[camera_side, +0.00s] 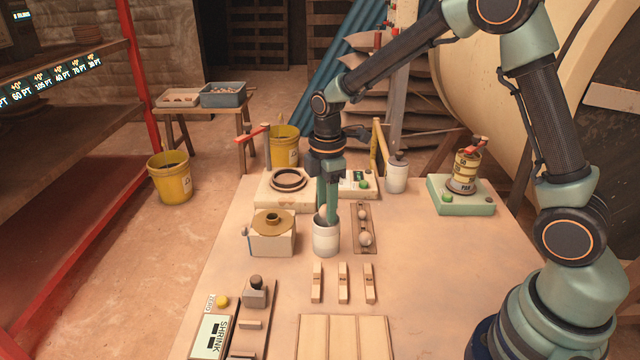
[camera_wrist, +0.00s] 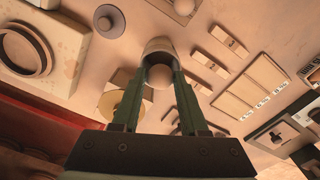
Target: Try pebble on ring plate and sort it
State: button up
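My gripper (camera_side: 328,219) points down at the mouth of a white cup (camera_side: 326,243) mid-table. Its fingers are closed on a pale round pebble (camera_wrist: 160,76), seen between them in the wrist view. In the side view the pebble shows at the cup's rim; whether it is inside the cup or just above is unclear. Left of the cup, a brass disc with a central hole (camera_side: 272,219) sits on a white block. Behind it, a dark ring (camera_side: 289,180) lies on a pale slab. I cannot tell which is the ring plate.
Two pale balls lie on a narrow wooden tray (camera_side: 363,247) right of the cup. Several wooden blocks (camera_side: 343,283) and a divided wooden tray (camera_side: 343,342) are in front. A SHRINK panel (camera_side: 211,338) is front left. A green-based device (camera_side: 461,203) stands right. The front-right table is clear.

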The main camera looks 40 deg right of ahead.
jog(key=o, duration=0.3)
jog(key=shift+r, duration=0.1)
notch_tip(320, 180, up, 12)
jog(key=shift+f, duration=0.1)
dwell(0.4)
dwell(0.6)
jog(key=s+r+m+t, duration=0.1)
jog(key=s+m+t, duration=0.1)
jog(key=s+m, duration=0.2)
jog(key=s+d+r+m+t, duration=0.1)
jog(key=s+m, duration=0.4)
jog(key=s+d+r+m+t, duration=0.1)
jog(key=s+m+t, duration=0.1)
jog(key=s+m, duration=0.3)
jog(key=shift+d+r+t, duration=0.1)
jog(key=shift+d+t, duration=0.05)
jog(key=shift+t, duration=0.15)
